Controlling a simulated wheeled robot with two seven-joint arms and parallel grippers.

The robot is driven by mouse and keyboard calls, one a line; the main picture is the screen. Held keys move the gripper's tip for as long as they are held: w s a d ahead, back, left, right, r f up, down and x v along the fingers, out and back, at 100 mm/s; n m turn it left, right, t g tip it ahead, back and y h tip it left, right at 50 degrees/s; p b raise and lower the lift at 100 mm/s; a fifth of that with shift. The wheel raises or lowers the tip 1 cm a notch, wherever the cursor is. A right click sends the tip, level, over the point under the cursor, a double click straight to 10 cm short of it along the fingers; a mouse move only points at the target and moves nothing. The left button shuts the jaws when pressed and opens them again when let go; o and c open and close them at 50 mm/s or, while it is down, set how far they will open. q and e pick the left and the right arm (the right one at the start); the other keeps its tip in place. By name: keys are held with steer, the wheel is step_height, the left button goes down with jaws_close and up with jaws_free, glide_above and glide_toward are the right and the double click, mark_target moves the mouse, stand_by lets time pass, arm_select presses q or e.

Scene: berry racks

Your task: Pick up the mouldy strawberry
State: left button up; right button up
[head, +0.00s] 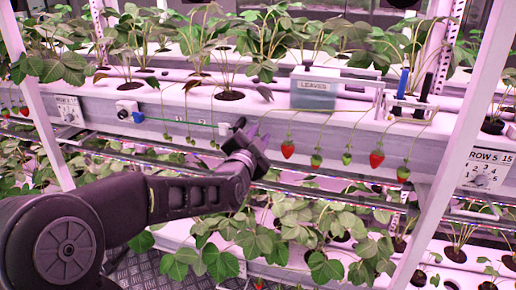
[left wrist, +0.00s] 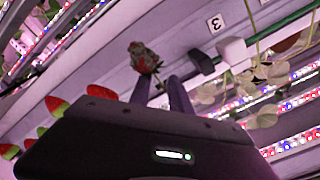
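The mouldy strawberry (left wrist: 144,57), dull dark red with greyish patches, shows in the left wrist view just beyond the tips of my left gripper (left wrist: 161,82). Its two fingers stand apart, with the berry nearest the left finger; I cannot tell whether they touch it. In the head view my left gripper (head: 257,132) is at the front of the upper white gutter, left of the hanging red berries. I cannot make out the mouldy berry there. My right gripper is not in view.
Bright red strawberries (head: 287,149) and (head: 376,159) hang with paler ones along the gutter (head: 330,124). A box labelled LEAVES (head: 314,90) stands above. Leafy plants fill the lower shelf.

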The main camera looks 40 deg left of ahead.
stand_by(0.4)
arm_select(q)
jaws_close()
steer(key=shift+r, duration=0.1)
steer(key=b+v, duration=0.7)
steer(key=v, duration=1.1)
steer(key=shift+b, duration=0.3)
steer(key=shift+s+d, duration=0.1)
